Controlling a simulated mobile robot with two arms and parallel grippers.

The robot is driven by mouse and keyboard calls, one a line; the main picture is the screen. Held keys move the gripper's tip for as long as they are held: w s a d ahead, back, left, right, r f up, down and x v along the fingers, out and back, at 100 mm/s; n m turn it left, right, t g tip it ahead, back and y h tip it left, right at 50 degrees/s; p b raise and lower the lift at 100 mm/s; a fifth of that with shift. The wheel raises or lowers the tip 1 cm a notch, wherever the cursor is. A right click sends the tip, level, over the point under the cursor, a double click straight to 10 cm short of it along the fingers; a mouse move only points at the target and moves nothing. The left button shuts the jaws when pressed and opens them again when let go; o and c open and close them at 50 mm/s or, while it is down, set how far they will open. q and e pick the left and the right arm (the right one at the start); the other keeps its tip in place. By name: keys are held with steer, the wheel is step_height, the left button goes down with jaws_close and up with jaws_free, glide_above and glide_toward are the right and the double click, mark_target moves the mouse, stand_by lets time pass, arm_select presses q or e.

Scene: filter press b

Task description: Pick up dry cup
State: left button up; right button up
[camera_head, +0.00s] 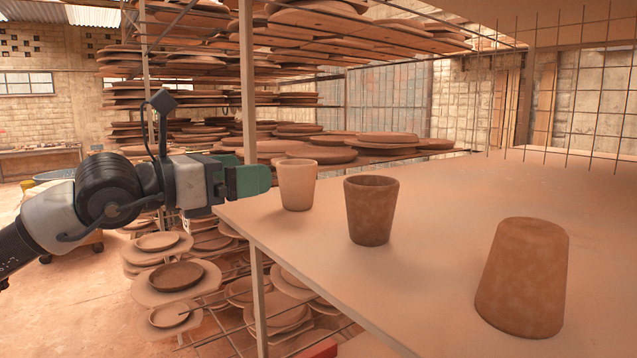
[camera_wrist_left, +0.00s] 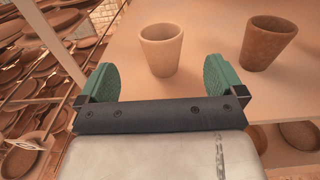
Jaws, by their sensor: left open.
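Three clay cups stand on the table (camera_head: 430,215). The palest cup (camera_head: 297,186), which looks dry, is upright near the left edge. A darker, mottled brown cup (camera_head: 370,210) stands upright to its right. A brown cup (camera_head: 523,278) sits upside down at the front right. My left gripper (camera_head: 262,180), with green fingers, is just left of the pale cup at about its height. In the left wrist view the gripper (camera_wrist_left: 161,85) is open and empty. The pale cup (camera_wrist_left: 160,50) is ahead, between the finger lines and apart from them. The darker cup (camera_wrist_left: 268,42) is to its right.
Metal racks with stacked clay plates (camera_head: 300,130) stand behind the table. More plates (camera_head: 175,275) are on low shelves below left. A wire grid (camera_head: 570,90) rises at the table's back right. The tabletop between the cups is clear.

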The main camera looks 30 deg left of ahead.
mark_target(281, 169)
arm_select(q)
steer(key=x, duration=0.1)
steer(key=p+x, duration=0.2)
steer(key=shift+w+d+r, duration=0.1)
steer(key=shift+w+r, duration=0.05)
steer(key=shift+r, duration=0.1)
steer(key=shift+w+d+f+p, duration=0.1)
steer(key=shift+w+d+p, duration=0.05)
steer(key=shift+w+p, duration=0.2)
steer(key=shift+w+d, duration=0.1)
steer(key=shift+w, duration=0.2)
steer(key=p+x, duration=0.3)
steer(key=x, duration=0.1)
steer(key=shift+w+d+f+p, duration=0.15)
steer(key=shift+w+f+p, duration=0.05)
steer(key=shift+w+p, duration=0.15)
steer(key=shift+w+f, duration=0.1)
steer(key=shift+w, duration=0.05)
arm_select(e)
step_height(281, 169, up, 7)
steer(key=s, duration=0.1)
steer(key=shift+s+a+f, duration=0.15)
steer(key=shift+s+a, duration=0.2)
arm_select(q)
steer(key=c, duration=1)
arm_select(e)
steer(key=shift+s, duration=0.2)
